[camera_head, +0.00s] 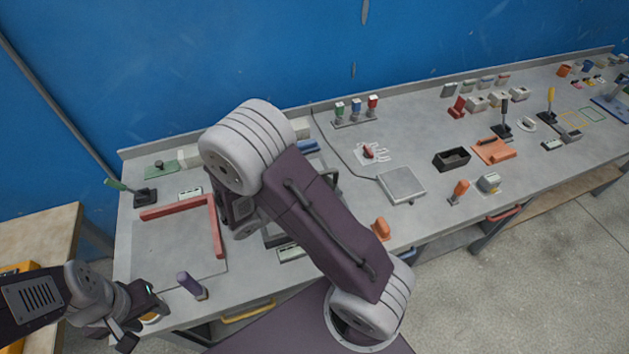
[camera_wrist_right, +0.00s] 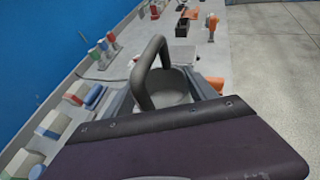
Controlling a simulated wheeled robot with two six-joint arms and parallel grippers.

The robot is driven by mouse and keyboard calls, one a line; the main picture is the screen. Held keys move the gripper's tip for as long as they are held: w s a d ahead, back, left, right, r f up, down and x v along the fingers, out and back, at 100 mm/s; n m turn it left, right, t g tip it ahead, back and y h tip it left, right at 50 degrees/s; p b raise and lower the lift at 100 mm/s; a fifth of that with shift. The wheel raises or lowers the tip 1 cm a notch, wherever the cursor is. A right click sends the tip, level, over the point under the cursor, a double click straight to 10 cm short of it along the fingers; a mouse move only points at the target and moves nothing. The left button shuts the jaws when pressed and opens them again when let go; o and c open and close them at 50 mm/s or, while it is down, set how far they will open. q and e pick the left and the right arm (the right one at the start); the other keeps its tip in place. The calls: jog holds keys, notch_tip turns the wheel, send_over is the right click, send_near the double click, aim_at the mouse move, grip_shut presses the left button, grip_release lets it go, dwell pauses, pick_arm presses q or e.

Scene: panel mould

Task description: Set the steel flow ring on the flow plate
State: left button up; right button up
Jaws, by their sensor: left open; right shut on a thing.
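My right gripper (camera_wrist_right: 165,95) shows in the right wrist view, partly hidden behind a dark housing of mine. It is shut on a grey round piece, seemingly the steel flow ring (camera_wrist_right: 172,90), with a dark arch rising in front of it. In the head view my right arm hides the ring and most of that gripper. A dark-edged frame (camera_head: 332,172), partly behind my arm, may be the flow plate; I cannot tell surely. Whether the ring touches it is hidden. My left gripper (camera_head: 150,314) is open at the bench's front left.
A red L-shaped bar (camera_head: 217,225) edges a flat panel (camera_head: 165,255) at the left. A grey square plate (camera_head: 405,184) and an orange piece (camera_head: 381,228) lie right of my arm. Coloured bottles (camera_head: 356,108) stand behind.

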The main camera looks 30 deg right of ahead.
jog(key=shift+a+r, duration=0.35)
jog(key=shift+a, duration=0.2)
jog(key=shift+w+a, duration=0.2)
jog(key=shift+a, duration=0.15)
jog(key=w+f, duration=0.2)
jog(key=w, duration=0.1)
jog(key=w+f+p, duration=0.1)
jog(key=w+f, duration=0.1)
jog(key=w, duration=0.2)
jog(key=w+f, duration=0.3)
jog(key=w, duration=0.1)
jog(key=shift+w+d+p, duration=0.1)
jog(key=shift+d+p, duration=0.05)
jog(key=shift+p, duration=0.2)
jog(key=shift+w+f, duration=0.1)
jog(key=shift+w, duration=0.05)
notch_tip(320, 180, down, 4)
jog(key=shift+r+p, duration=0.15)
jog(key=shift+p, duration=0.3)
jog(key=shift+f, duration=0.3)
pick_arm(q)
jog(key=shift+a+r, duration=0.25)
jog(key=shift+r, duration=0.35)
jog(key=shift+a+r, duration=0.2)
jog(key=shift+r, duration=0.35)
pick_arm(e)
jog(key=o, duration=1.7)
jog(key=shift+c, duration=0.2)
